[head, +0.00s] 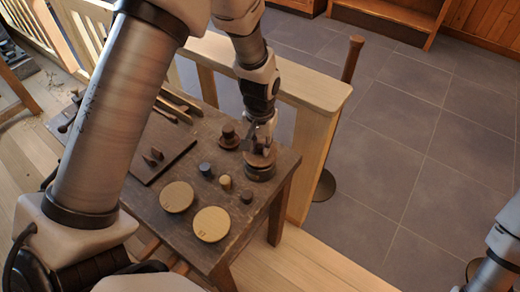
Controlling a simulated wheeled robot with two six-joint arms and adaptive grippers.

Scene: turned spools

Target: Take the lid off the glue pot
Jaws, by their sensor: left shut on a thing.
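The glue pot (259,174) is a dark, round, squat vessel near the far right corner of the small wooden table. Its brown lid (262,159) is over the pot's mouth; I cannot tell whether it touches the rim or sits slightly above it. My left gripper (259,146) comes down from above and is shut on the lid at its knob, which the fingers partly hide. Only part of my right arm shows at the right edge; its gripper is not in view.
A brown knobbed piece (230,137) stands just left of the pot. Two pale round discs (211,224), small dark and yellow spools (225,182) and a dark board (163,160) share the table (190,245). A wooden partition (312,150) rises close behind it.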

